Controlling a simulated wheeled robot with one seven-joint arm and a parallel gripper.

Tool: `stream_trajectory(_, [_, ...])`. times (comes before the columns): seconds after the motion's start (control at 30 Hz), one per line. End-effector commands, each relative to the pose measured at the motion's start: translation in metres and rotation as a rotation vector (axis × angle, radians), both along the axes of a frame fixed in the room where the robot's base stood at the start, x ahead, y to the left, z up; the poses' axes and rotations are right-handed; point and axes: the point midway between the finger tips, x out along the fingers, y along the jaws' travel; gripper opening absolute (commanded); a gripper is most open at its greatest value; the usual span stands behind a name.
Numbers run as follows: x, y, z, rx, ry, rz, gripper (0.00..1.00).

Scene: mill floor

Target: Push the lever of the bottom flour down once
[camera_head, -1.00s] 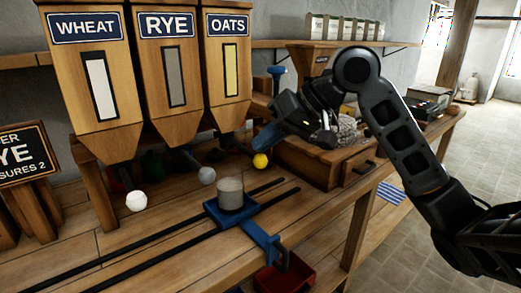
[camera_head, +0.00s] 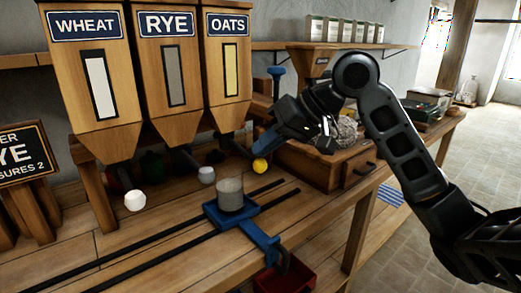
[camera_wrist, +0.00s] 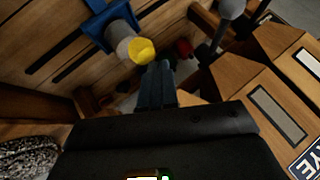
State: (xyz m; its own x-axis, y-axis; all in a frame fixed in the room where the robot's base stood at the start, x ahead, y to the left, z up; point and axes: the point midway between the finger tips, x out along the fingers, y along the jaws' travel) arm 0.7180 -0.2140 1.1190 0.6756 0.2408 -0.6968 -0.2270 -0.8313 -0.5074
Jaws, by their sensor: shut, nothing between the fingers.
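Three wooden hoppers stand in a row in the head view: WHEAT (camera_head: 92,80), RYE (camera_head: 169,75) and OATS (camera_head: 227,80). Below them are lever knobs: white (camera_head: 136,201) under WHEAT, grey (camera_head: 206,175) under RYE and yellow (camera_head: 260,165) under OATS. My gripper (camera_head: 262,141) is shut and empty, its blue fingers just above the yellow knob. In the wrist view, the yellow knob (camera_wrist: 141,50) lies just beyond the fingertips (camera_wrist: 156,70); I cannot tell whether they touch. A grey cup (camera_head: 230,194) stands on the blue carriage (camera_head: 218,218).
A partly cropped sign (camera_head: 22,155) reading "YE" and "SURES 2" stands at left. Dark rails (camera_head: 150,245) run along the bench. A wooden drawer box (camera_head: 318,170) is right of the gripper. A red bin (camera_head: 288,275) sits below the carriage handle.

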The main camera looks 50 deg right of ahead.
Motion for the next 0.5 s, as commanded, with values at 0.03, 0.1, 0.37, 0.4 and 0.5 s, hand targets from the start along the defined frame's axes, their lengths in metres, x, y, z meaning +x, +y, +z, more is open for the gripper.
stream_trajectory(0.03, [0.0000,0.0001,-0.0013,0.000,0.001,0.001,0.00])
stream_trajectory(0.1, [-0.0001,0.0001,-0.0021,0.000,0.001,0.001,0.00])
stream_trajectory(0.37, [-0.0001,0.0002,-0.0050,0.000,0.001,0.001,0.00])
stream_trajectory(0.4, [-0.0001,0.0002,-0.0054,0.000,0.001,0.001,0.00])
stream_trajectory(0.5, [-0.0001,0.0003,-0.0065,0.000,0.001,0.001,0.00])
